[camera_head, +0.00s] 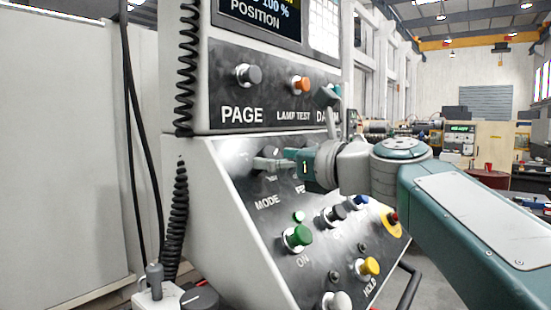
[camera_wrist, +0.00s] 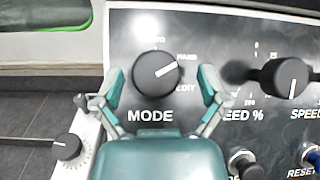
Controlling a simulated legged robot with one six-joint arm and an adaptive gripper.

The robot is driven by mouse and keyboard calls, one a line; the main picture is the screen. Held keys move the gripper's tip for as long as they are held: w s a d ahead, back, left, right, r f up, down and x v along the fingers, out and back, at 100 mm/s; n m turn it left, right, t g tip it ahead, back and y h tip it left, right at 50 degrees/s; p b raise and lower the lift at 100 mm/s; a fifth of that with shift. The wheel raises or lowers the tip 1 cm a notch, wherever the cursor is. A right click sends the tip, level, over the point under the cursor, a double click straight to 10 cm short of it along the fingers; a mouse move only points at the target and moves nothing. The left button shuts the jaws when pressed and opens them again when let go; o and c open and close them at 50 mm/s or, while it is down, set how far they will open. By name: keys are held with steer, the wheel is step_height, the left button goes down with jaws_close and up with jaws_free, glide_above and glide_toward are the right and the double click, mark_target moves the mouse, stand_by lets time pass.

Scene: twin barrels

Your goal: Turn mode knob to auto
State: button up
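The mode knob (camera_wrist: 155,73) is a dark round knob above the word MODE on the sloped black panel (camera_wrist: 120,30). Its white line points up and right, toward the label that reads like HAND. An EDIT label sits lower right of it, and a partly hidden label ending in "TO" sits above. My gripper (camera_wrist: 161,78) is open, with one green-backed finger on each side of the knob and a gap on both sides. In the head view my gripper (camera_head: 268,161) is at the panel above the word MODE and covers much of the knob's area.
The speed knob (camera_wrist: 286,77) and a feed % knob stand right of the mode knob. Below in the head view are a green ON button (camera_head: 298,237), a yellow HOLD button (camera_head: 369,267) and a red stop button (camera_head: 392,219). A coiled cable (camera_head: 180,205) hangs left.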

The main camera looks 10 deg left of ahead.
steer(key=shift+s+a, duration=0.1)
steer(key=c, duration=1)
steer(key=shift+a+f+n, duration=0.15)
steer(key=shift+n, duration=0.15)
steer(key=shift+n+g+y, duration=0.4)
steer(key=shift+n+g, duration=0.1)
steer(key=shift+n, duration=0.1)
steer(key=shift+w+f+n+g+y, duration=0.15)
steer(key=shift+n+g+y, duration=0.1)
steer(key=shift+n+g, duration=0.9)
steer(key=shift+w+r+n+g+y, duration=0.1)
steer(key=shift+n+g+y, duration=0.15)
steer(key=shift+n+g, duration=0.85)
steer(key=shift+n+g+h, duration=0.3)
steer(key=shift+n+g, duration=0.75)
steer(key=shift+n, duration=1.1)
steer(key=shift+n+g+h, duration=0.3)
steer(key=shift+n+g, duration=0.7)
steer(key=shift+n, duration=1.1)
steer(key=shift+f+n, duration=0.1)
steer(key=shift+n, duration=0.4)
